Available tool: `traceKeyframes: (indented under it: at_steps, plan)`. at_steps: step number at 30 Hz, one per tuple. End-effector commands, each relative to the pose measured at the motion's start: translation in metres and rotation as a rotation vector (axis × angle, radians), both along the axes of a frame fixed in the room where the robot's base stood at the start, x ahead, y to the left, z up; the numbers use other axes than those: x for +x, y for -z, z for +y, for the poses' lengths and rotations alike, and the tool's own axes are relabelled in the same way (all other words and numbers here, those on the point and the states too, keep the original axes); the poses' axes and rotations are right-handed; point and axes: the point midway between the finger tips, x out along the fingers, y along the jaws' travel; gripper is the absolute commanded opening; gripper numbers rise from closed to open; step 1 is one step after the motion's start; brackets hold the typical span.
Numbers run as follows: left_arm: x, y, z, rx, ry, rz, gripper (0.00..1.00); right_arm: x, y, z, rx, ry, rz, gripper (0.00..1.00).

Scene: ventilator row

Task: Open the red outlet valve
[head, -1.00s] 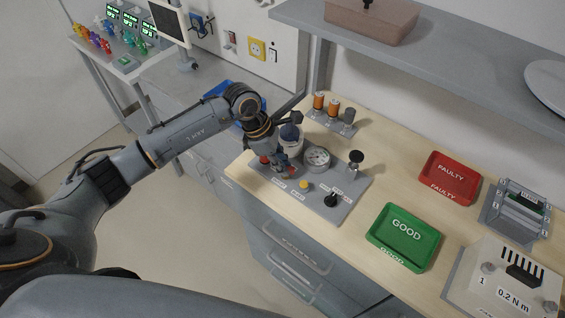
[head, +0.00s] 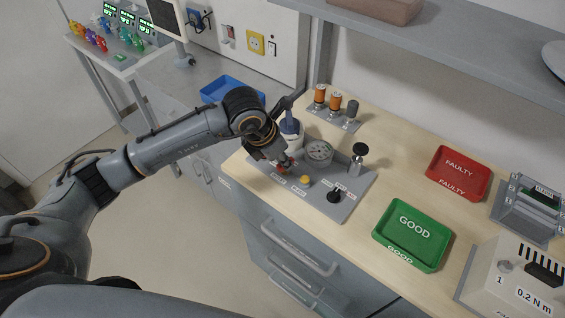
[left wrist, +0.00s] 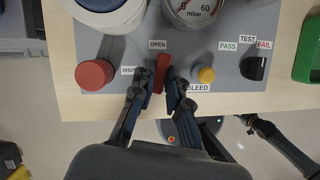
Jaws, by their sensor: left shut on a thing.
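The red outlet valve lever (left wrist: 163,70) stands upright in the left wrist view, its far end just below the OPEN label (left wrist: 158,44). The SHUT label (left wrist: 129,70) is to its left. My left gripper (left wrist: 163,86) has its dark fingers on both sides of the lever, shut on it. In the head view my left gripper (head: 284,164) reaches down onto the grey panel (head: 345,212) and mostly hides the lever. My right gripper does not show.
On the panel, a round red knob (left wrist: 94,74) is left of the lever, a yellow bleed button (left wrist: 205,74) right. A gauge (head: 319,151), a white-and-blue canister (head: 291,131) and a black test knob (head: 334,196) are close by. Green (head: 411,235) and red (head: 459,172) trays are farther right.

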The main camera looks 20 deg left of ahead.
Motion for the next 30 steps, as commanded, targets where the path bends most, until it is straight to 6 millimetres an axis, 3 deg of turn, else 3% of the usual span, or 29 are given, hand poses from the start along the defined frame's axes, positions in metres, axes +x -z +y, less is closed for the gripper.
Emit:
traceKeyframes:
  at_steps: [12, 30]
  plan:
    - [0.000, 0.000, -0.002, -0.001, -0.228, -0.002, 0.00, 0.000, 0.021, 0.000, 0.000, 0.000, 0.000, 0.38]
    - [0.000, -0.001, -0.002, -0.001, -0.275, -0.001, 0.00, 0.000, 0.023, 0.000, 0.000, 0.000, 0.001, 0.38]
